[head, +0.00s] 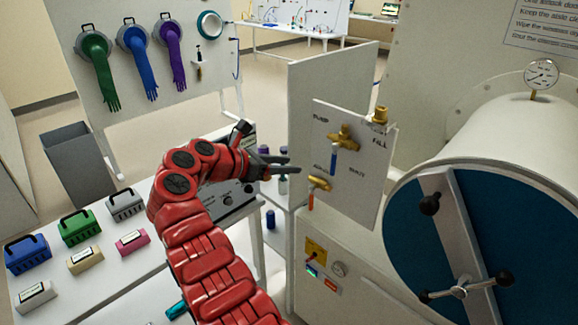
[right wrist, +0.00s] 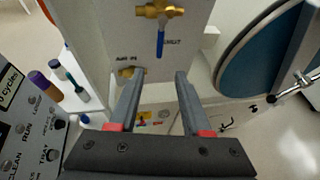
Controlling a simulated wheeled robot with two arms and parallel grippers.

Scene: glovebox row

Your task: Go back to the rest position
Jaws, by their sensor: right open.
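My right arm (head: 210,250) is red and reaches up through the middle of the head view. Its right gripper (head: 286,165) is open and empty, just left of the white valve panel (head: 358,185). In the right wrist view the two fingers of the gripper (right wrist: 158,78) stand apart with nothing between them. The panel carries a brass valve with a blue handle (head: 333,160) pointing down and a lower brass valve with an orange handle (head: 311,201), also pointing down. In the right wrist view the blue handle (right wrist: 160,43) lies beyond the fingertips. My left gripper is not in view.
A large white chamber with a blue round door (head: 415,235) stands at the right. A table (head: 110,285) at the left holds small baskets and boxes. A grey control box (head: 235,200) is behind my arm. A glove board (head: 150,85) and a grey bin (head: 80,165) stand behind.

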